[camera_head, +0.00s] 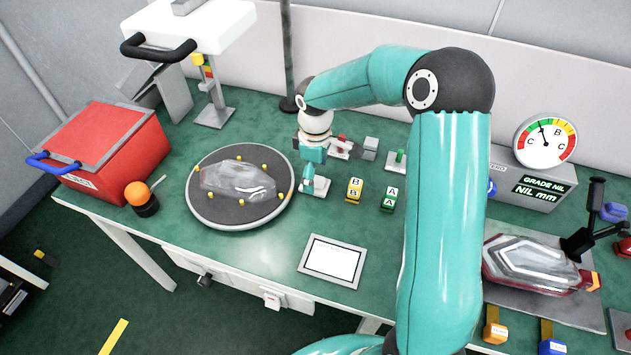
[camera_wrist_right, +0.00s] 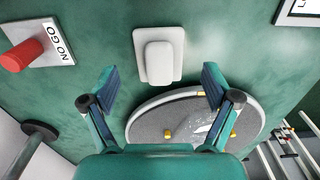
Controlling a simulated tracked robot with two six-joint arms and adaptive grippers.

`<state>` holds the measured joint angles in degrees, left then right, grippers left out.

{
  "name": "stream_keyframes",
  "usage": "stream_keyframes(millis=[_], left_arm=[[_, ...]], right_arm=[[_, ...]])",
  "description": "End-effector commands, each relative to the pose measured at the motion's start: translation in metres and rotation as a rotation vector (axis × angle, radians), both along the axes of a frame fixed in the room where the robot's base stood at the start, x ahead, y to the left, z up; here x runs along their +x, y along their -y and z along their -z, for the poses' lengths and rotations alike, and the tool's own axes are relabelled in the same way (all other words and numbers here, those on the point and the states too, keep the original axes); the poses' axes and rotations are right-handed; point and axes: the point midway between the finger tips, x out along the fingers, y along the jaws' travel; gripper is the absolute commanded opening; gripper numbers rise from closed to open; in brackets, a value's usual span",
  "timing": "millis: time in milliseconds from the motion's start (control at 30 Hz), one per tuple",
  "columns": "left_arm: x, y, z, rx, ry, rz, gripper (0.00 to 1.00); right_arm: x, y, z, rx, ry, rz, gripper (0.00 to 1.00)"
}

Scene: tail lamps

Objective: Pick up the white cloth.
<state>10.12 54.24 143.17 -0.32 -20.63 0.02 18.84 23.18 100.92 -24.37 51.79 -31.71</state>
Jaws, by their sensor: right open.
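The white cloth (camera_wrist_right: 160,62) looks like a small folded pad on a pale flat base on the green bench top. In the right wrist view it lies ahead of my right gripper (camera_wrist_right: 157,88), in line with the gap between the fingers and apart from them. The fingers are spread and empty. In the head view my right gripper (camera_head: 308,174) points down right by the cloth (camera_head: 321,187), partly covering it. My left gripper is not in view.
A round grey turntable (camera_head: 205,210) with a clear lamp (camera_head: 238,178) stands just left. A red-knobbed NO GO piece (camera_wrist_right: 25,55) is close by. Yellow B blocks (camera_head: 354,190) and green A blocks (camera_head: 390,199) stand to the right. A framed panel (camera_head: 304,268) lies in front.

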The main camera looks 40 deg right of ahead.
Motion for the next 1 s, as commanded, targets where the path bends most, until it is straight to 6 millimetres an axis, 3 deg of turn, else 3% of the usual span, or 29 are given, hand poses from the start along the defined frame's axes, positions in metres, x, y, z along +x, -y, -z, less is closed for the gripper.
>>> stream_keyframes(millis=[200, 467, 800, 1000], left_arm=[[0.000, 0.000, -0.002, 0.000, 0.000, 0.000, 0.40], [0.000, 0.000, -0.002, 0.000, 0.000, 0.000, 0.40], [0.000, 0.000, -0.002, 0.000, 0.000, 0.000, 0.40], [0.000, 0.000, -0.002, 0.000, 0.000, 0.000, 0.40]], right_arm=[[0.001, 0.001, 0.026, 0.001, -0.003, -0.001, 0.88], [0.001, 0.000, 0.028, 0.000, 0.000, -0.001, 0.88], [0.001, 0.000, 0.028, 0.000, 0.000, -0.002, 0.34], [0.001, 0.000, 0.028, 0.000, 0.000, -0.002, 0.34]])
